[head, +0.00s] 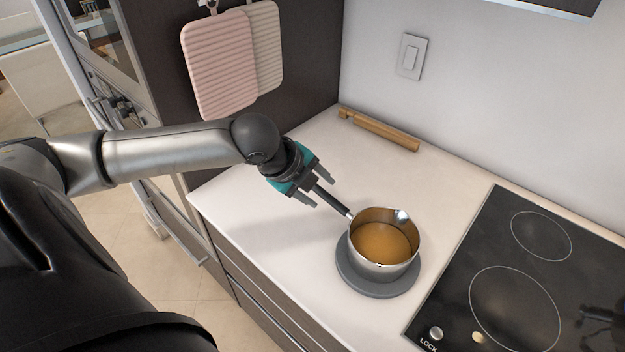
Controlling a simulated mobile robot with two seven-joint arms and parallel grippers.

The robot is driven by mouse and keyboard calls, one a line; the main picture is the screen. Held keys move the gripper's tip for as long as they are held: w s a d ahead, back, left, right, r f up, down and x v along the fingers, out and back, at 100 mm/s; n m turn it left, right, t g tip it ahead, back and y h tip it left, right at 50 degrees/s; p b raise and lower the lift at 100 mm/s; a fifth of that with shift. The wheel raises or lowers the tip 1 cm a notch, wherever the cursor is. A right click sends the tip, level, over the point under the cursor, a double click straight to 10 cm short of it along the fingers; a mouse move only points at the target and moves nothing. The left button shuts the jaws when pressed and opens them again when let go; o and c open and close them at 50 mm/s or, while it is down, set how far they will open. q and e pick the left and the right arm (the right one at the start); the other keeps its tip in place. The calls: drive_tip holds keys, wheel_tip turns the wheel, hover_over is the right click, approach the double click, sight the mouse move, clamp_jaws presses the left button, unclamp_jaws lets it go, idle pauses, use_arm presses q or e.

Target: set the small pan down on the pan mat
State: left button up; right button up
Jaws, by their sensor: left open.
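The small pan (383,262) is a metal pan with orange-brown contents. It stands upright on the round grey pan mat (366,287) on the white counter, left of the cooktop. Its dark handle (332,202) points up and left toward my left gripper. My left gripper (319,192) is open, with its fingers at the outer end of the handle. I cannot tell whether the fingers touch the handle. My right gripper is not clearly in view.
A black cooktop (541,240) lies to the right of the mat. A wooden rolling pin (380,130) lies at the back by the wall. The counter (240,205) left of the pan is clear.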

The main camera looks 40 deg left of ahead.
use_arm(q)
drive_tip(key=shift+v, duration=1.2)
